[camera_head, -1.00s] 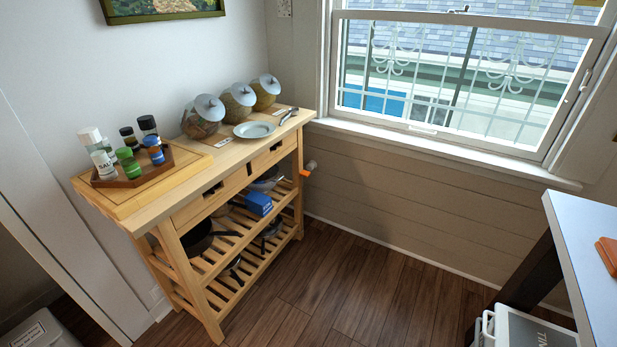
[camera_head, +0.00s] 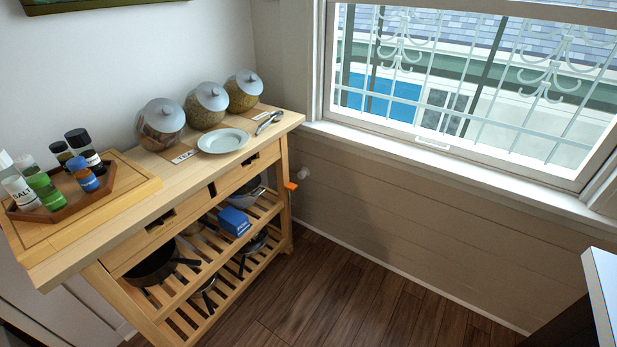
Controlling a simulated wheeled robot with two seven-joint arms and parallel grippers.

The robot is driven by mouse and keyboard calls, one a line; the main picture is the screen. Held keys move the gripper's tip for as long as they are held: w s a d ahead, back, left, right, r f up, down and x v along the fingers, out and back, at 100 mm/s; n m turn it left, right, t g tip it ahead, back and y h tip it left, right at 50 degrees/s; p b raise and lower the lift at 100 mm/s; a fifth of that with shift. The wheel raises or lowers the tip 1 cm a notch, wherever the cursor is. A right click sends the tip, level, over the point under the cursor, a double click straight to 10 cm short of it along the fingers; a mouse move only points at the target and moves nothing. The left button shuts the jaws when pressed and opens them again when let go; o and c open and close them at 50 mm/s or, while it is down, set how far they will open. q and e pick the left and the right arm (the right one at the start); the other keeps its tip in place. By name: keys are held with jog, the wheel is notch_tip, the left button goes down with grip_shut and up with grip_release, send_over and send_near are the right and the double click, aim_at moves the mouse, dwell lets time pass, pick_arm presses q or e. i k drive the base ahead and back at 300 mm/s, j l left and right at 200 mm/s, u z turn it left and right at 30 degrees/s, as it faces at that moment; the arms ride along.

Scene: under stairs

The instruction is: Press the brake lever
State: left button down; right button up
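A small orange tab (camera_head: 290,186) shows at the right end of the wooden cart (camera_head: 150,245), beside its far leg. It looks like a lever, but it is too small to be sure that it is the brake lever. A small white knob-like part (camera_head: 303,174) is just right of it, in front of the wall panelling. Neither of my grippers is in view.
The cart top holds several glass jars (camera_head: 206,106), a plate (camera_head: 222,141) and a tray of bottles (camera_head: 75,198). Pans and a blue box (camera_head: 234,221) are on its shelf. Wood floor (camera_head: 340,290) is clear right of the cart. A white table corner (camera_head: 603,285) is at right.

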aim_at(291, 186)
jog(key=i+l+u, duration=0.1)
jog(key=i+l, duration=1.2)
jog(key=i, duration=0.1)
